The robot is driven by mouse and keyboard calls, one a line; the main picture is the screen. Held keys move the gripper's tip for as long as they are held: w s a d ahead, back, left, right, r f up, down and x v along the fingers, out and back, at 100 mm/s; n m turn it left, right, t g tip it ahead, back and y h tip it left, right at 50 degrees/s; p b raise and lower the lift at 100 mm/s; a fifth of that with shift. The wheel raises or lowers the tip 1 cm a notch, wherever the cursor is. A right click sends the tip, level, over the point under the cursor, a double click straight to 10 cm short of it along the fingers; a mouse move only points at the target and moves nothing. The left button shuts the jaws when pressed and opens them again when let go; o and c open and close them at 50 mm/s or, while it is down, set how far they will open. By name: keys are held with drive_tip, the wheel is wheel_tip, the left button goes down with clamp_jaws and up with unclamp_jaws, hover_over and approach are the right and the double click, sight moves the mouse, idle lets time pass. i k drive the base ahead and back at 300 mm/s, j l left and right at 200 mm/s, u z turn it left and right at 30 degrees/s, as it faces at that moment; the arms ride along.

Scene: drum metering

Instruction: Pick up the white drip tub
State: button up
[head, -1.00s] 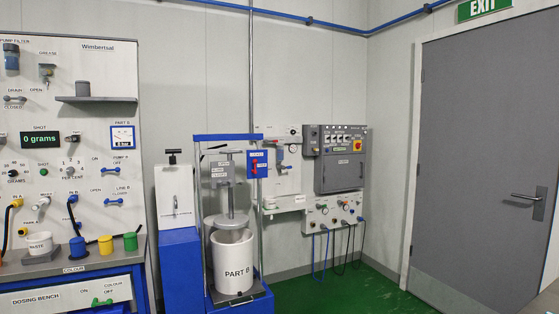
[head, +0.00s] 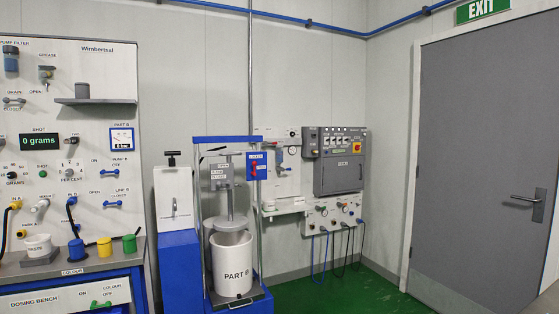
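A small white tub-like piece (head: 269,206) sits at the left end of a white ledge below the wall panel, right of the blue drum press. It is small and partly behind the press post, so I cannot tell for sure that it is the drip tub. Another small white tub (head: 38,245), with a dark label that seems to read "WASTE", stands on a grey block on the dosing bench at the left. My gripper is not in view.
A large white drum marked PART B (head: 232,270) stands in the blue press frame (head: 197,180). Yellow, blue and green pots line the bench (head: 70,268). Hoses hang under a wall panel (head: 333,215). Green floor (head: 350,290) is clear before the grey door (head: 480,150).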

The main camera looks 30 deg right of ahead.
sight(269, 204)
drive_tip(key=i+j+z, duration=0.15)
drive_tip(key=i, duration=2.2)
drive_tip(key=i+z, duration=0.4)
drive_tip(key=i, duration=0.15)
drive_tip(key=i+z, duration=0.4)
drive_tip(key=i, duration=0.15)
drive_tip(key=i+l+z, duration=0.1)
drive_tip(key=i+z, duration=0.35)
drive_tip(key=i, duration=0.25)
drive_tip(key=i+l+u, duration=0.3)
drive_tip(key=i+u, duration=0.15)
drive_tip(key=i+l+u, duration=0.65)
drive_tip(key=l+u, duration=0.2)
drive_tip(key=l, duration=0.2)
